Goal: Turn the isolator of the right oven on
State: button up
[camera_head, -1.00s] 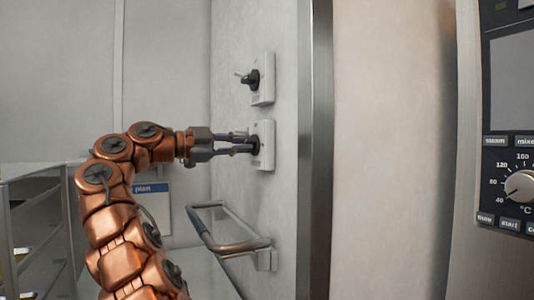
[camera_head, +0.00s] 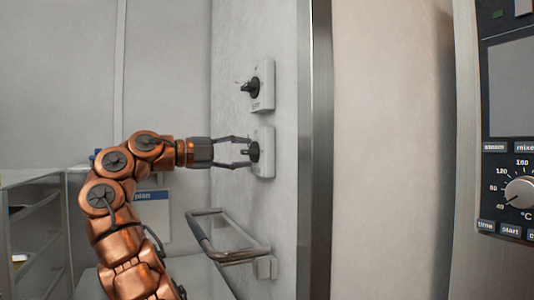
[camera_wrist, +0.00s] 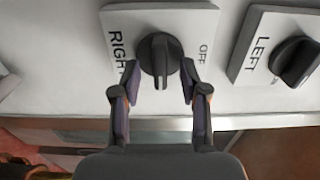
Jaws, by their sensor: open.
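The right isolator is a pale plate (camera_wrist: 118,28) marked RIGHT and OFF, with a round black knob (camera_wrist: 159,60). Its ridge runs up and down the wrist picture, across the line from RIGHT to OFF. In the head view it is the lower switch (camera_head: 265,165) on the wall. My gripper (camera_head: 248,152) is open, its fingers pointing at this knob. In the wrist view the fingertips of my gripper (camera_wrist: 160,78) sit on either side of the knob's near edge, with gaps visible. Whether a tip touches the knob I cannot tell.
The isolator marked LEFT (camera_wrist: 262,35) is close by; in the head view it is the upper switch (camera_head: 266,99). A metal rail (camera_head: 228,256) juts from the wall below. An oven panel (camera_head: 505,190) stands at the far right. A shelf rack (camera_head: 37,175) is at left.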

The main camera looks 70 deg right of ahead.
jog(key=p+v, duration=0.1)
jog(key=v, duration=0.6)
dwell(0.4)
dwell(0.6)
